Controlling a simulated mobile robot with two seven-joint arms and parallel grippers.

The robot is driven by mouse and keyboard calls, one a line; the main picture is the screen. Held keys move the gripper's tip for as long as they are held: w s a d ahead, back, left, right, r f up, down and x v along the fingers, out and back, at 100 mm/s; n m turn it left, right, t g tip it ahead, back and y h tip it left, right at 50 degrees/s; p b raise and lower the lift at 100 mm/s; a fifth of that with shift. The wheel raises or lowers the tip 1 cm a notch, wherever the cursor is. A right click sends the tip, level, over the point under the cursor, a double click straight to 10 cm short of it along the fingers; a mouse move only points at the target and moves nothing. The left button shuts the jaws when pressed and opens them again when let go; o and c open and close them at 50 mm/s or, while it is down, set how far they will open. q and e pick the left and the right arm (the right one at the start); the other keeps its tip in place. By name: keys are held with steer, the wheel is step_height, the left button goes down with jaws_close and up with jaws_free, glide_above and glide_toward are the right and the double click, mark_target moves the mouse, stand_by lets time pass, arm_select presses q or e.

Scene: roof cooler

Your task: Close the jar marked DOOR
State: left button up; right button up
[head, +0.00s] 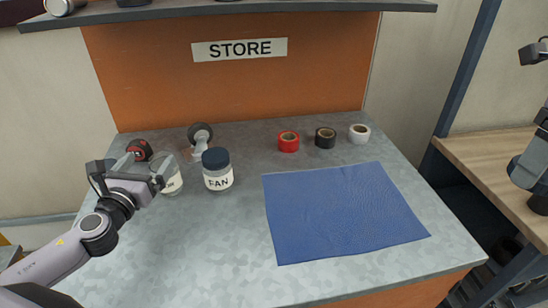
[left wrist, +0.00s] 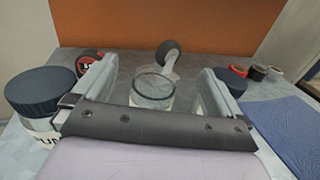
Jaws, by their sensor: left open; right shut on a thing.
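An open glass jar (left wrist: 153,90) with no lid on it stands between the fingers of my left gripper (left wrist: 158,88) in the left wrist view. In the head view my left gripper (head: 145,168) partly hides a clear jar (head: 174,184) with a white label; I cannot read its full word. My left gripper is open. No jar shows the full word DOOR. A jar with a dark blue lid (left wrist: 40,95), its label starting PUM, stands left of the gripper in the left wrist view.
A lidded jar marked FAN (head: 217,170) stands right of the left gripper. A roller (head: 200,132) and a red-and-black tape measure (head: 140,149) lie behind. Red (head: 289,141), black (head: 325,137) and white (head: 359,133) tape rolls sit at the back. A blue mat (head: 340,215) is clear.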

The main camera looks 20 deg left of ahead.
mark_target(156, 169)
arm_select(q)
steer(key=shift+s, duration=0.15)
arm_select(e)
steer(key=shift+s, duration=0.15)
arm_select(q)
step_height(156, 169, down, 4)
steer(key=shift+r, duration=0.15)
step_height(156, 169, down, 4)
steer(key=shift+f+b, duration=0.15)
steer(key=shift+b, duration=0.6)
arm_select(e)
steer(key=shift+f, duration=0.75)
arm_select(q)
steer(key=shift+x, duration=0.9)
arm_select(e)
steer(key=shift+r, duration=0.15)
arm_select(q)
steer(key=shift+w+a, duration=0.1)
steer(key=shift+w, duration=0.25)
steer(key=shift+x, duration=2.55)
